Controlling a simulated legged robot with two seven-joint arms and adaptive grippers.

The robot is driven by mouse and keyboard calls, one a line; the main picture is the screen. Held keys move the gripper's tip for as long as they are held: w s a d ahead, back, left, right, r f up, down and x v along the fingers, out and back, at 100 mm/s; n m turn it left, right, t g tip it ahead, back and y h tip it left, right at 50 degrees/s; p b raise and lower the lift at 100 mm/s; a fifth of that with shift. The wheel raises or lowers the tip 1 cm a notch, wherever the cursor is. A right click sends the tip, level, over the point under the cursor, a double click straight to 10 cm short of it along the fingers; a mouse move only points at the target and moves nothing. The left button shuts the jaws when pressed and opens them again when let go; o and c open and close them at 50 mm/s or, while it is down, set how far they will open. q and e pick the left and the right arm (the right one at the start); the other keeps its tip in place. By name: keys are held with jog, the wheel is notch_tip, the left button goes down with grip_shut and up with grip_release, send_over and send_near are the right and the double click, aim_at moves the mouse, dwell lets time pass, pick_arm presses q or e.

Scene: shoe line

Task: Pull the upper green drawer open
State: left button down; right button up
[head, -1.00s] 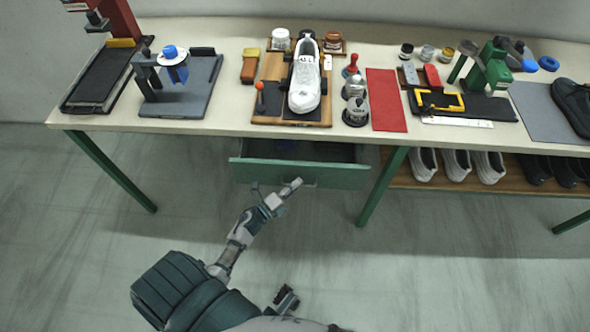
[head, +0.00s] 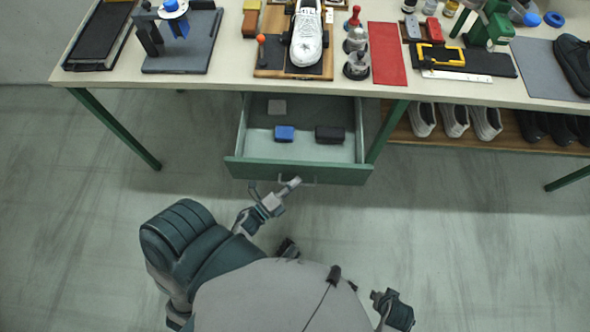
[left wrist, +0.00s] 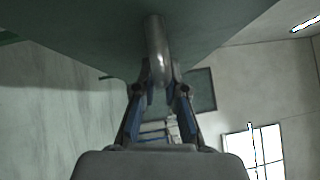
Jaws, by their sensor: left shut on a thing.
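The upper green drawer (head: 325,174) under the workbench is pulled well out, and its inside shows in the head view. My left gripper (head: 284,189) is at the drawer's front, at the middle, where the bar handle (head: 312,181) sits. In the left wrist view the fingers (left wrist: 160,92) are closed around the curved metal handle (left wrist: 157,40), below the green drawer front (left wrist: 90,45).
The bench top (head: 225,82) carries a white shoe (head: 306,42) and tools. Green legs (head: 118,130) flank the drawer. The floor in front is clear.

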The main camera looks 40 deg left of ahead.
pick_arm(q)
jog(key=shift+s+a+f, duration=0.1)
jog(key=shift+f, duration=0.15)
jog(key=c, duration=1.5)
grip_release()
jog(key=v, duration=1.2)
jog(key=shift+r, duration=0.1)
